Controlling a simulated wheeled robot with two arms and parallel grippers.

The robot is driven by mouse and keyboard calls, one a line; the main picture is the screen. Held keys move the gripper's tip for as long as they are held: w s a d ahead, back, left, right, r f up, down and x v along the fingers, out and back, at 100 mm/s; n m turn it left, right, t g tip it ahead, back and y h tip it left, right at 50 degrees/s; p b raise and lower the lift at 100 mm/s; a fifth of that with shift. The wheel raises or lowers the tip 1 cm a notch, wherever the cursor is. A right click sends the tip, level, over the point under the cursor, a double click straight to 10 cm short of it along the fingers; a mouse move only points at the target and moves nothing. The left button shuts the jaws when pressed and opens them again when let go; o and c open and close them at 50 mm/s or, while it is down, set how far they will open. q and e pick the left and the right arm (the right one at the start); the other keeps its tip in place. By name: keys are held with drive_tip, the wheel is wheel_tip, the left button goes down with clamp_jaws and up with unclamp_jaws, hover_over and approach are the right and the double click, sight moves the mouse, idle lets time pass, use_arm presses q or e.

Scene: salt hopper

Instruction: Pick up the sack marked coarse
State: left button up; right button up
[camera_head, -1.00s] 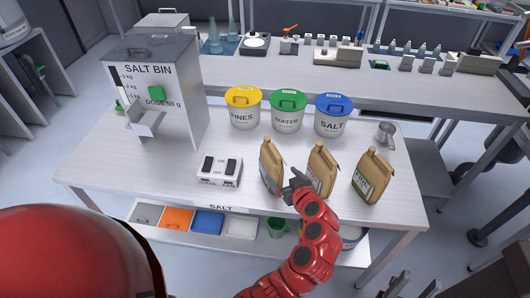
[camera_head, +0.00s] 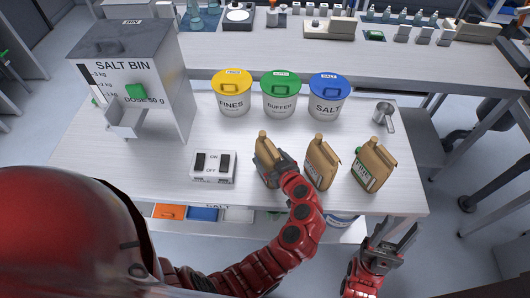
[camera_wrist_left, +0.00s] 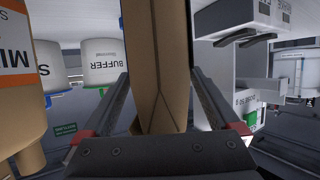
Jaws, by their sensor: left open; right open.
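Three brown paper sacks stand in a row at the table's front right: a left one (camera_head: 264,148), a middle one (camera_head: 321,163) and a right one (camera_head: 373,165). I cannot read "coarse" on any of them. My left gripper (camera_head: 277,161) is at the left sack and covers part of it. In the left wrist view that sack (camera_wrist_left: 158,50) stands between the two open fingers (camera_wrist_left: 160,100), its label out of sight. A neighbouring sack (camera_wrist_left: 18,75) with an orange-banded label shows at the left there. My right gripper (camera_head: 393,243) is open and empty in front of the table's right end.
Yellow-, green- and blue-lidded tubs (camera_head: 233,95) (camera_head: 281,97) (camera_head: 327,98) stand behind the sacks. A metal scoop (camera_head: 384,115) lies at the right. Coloured trays sit below the front edge.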

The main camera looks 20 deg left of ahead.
use_arm(q)
drive_tip(key=shift+s+d+r, duration=0.2)
drive_tip(key=shift+s+d, duration=0.05)
drive_tip(key=shift+s, duration=0.1)
drive_tip(key=shift+w+a+f, duration=0.15)
drive_tip(key=shift+w, duration=0.05)
drive_tip(key=c, duration=0.7)
clamp_jaws()
